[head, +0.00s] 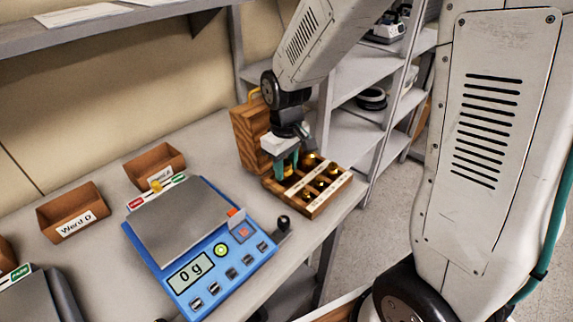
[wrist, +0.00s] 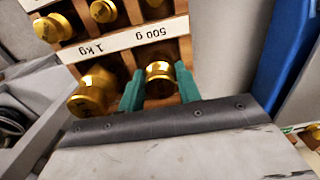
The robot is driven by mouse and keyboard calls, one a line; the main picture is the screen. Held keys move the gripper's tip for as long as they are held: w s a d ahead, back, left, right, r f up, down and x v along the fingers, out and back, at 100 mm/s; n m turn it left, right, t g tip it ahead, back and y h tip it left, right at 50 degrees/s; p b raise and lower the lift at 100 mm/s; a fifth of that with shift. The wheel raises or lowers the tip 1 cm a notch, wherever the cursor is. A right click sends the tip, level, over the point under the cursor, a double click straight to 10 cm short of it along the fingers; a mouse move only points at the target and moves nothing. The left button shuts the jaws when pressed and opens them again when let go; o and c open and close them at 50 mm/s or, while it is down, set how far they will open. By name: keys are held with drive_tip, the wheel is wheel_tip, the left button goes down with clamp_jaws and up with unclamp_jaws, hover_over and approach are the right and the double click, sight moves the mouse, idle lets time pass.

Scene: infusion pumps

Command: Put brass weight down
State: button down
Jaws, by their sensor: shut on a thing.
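More brass weights (wrist: 103,11) sit in other compartments. In the head view the fingers hide the held weight.
A blue scale (head: 215,258) with a grey pan (head: 180,222) reads 0 g, left of the box. The open wooden lid (head: 247,140) stands behind the box. Grey shelves (head: 350,140) are at the right.

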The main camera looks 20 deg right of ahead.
sight(286, 163)
drive_tip(key=c, duration=1)
unclamp_jaws()
drive_tip(key=shift+f, duration=0.1)
drive_tip(key=shift+o, duration=0.2)
wheel_tip(286, 163, up, 12)
drive_tip(key=s+d+r+m, duration=0.1)
drive_tip(key=s+r+m, duration=0.1)
drive_tip(key=s, duration=0.9)
drive_tip(key=s+d+r+m+t, duration=0.1)
drive_tip(key=s+d+r+m, duration=0.1)
drive_tip(key=s, duration=0.9)
drive_tip(key=shift+d+r+m, duration=0.15)
drive_tip(key=shift+r+m, duration=0.15)
drive_tip(key=shift+r, duration=0.2)
